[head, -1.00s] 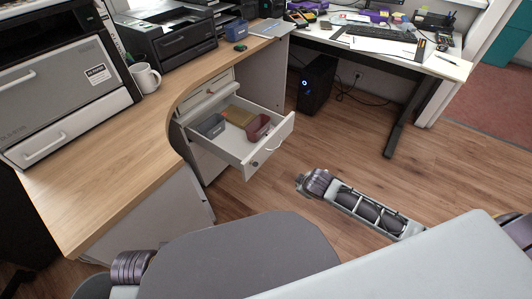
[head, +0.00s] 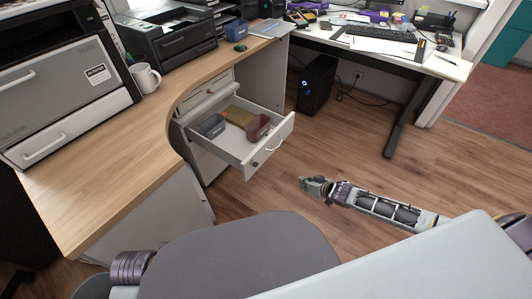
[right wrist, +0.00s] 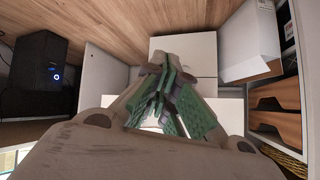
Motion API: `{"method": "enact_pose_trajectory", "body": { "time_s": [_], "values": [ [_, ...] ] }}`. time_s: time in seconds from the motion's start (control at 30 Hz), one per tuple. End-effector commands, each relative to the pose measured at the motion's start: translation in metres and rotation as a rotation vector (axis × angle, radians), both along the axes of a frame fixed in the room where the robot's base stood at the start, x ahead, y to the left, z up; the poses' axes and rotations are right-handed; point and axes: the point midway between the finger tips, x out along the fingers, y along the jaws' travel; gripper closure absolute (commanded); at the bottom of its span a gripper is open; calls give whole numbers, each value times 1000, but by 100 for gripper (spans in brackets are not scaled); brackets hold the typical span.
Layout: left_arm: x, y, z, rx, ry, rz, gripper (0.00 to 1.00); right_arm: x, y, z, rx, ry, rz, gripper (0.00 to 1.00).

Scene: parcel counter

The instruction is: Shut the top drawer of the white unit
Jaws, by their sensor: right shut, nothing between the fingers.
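The white unit (head: 205,165) stands under the curved wooden counter. One of its drawers (head: 273,146) is pulled well out, with its front facing the lower right. Inside lie a grey-blue bin, a tan item and a dark red bin. A shut front with a handle (head: 208,92) shows above the drawer's back end. My right gripper (head: 303,183) is shut and empty, apart from the drawer, to the right of and below its front in the head view. Its green-padded fingers (right wrist: 168,90) show together in the right wrist view. My left gripper is out of view.
The wooden floor (head: 340,150) in front of the drawer is clear. A mug (head: 146,77) and printers stand on the counter.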

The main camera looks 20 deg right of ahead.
Motion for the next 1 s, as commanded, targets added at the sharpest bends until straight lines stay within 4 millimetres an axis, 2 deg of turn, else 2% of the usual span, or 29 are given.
{"method": "enact_pose_trajectory", "body": {
  "time_s": [0.17,0.37,0.8,1.0],
  "values": [
    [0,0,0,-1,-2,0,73,5,7,6,206,-31,-60,100],
    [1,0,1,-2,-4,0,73,11,14,24,458,-60,-116,100],
    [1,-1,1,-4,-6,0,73,14,43,92,1061,-46,-150,100],
    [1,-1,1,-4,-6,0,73,10,51,115,1281,18,-153,100]
  ]
}}
